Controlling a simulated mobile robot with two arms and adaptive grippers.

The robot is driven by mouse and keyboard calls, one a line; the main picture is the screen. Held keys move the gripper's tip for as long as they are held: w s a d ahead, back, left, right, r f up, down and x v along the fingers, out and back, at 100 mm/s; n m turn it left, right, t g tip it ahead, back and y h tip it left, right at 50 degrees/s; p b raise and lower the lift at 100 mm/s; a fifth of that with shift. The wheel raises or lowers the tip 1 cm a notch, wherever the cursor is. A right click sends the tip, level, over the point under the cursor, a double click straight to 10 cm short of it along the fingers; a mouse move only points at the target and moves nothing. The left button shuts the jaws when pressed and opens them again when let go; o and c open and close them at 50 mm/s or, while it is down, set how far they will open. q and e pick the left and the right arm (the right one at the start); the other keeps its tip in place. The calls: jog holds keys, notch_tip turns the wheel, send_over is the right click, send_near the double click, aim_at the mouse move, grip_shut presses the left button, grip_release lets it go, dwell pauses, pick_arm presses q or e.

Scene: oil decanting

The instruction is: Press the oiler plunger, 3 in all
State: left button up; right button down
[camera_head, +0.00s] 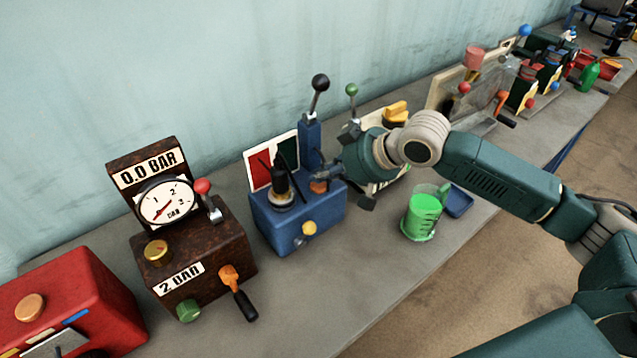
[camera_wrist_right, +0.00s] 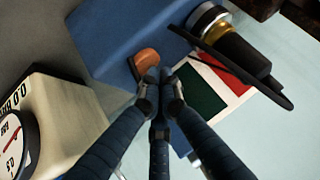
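A blue box (camera_head: 280,222) stands on the bench with an orange-brown round button (camera_head: 318,186) on its top, likely the plunger. In the right wrist view the button (camera_wrist_right: 148,62) is just beyond my fingertips. My right gripper (camera_head: 322,173) reaches in from the right above the box. Its fingers (camera_wrist_right: 158,78) are drawn together with nothing between them. The tips overlap the button's edge in the wrist view; I cannot tell if they touch it. My left gripper is not in view.
A black-handled lever (camera_head: 319,84) rises behind the button, and a dark fitting (camera_head: 281,186) stands left of it. A brown gauge box (camera_head: 200,252) is further left, beyond it a red box (camera_head: 85,295). A green-filled cup (camera_head: 422,216) stands on the right, beside a blue tray (camera_head: 458,202).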

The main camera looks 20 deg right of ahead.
aim_at(321, 186)
jog(key=shift+s+f, duration=0.1)
jog(key=shift+f, duration=0.5)
dwell(0.7)
jog(key=shift+r+p, duration=0.95)
jog(key=shift+p, duration=0.3)
jog(key=shift+r, duration=0.1)
notch_tip(321, 186, up, 5)
jog(key=p, duration=0.6)
dwell(1.3)
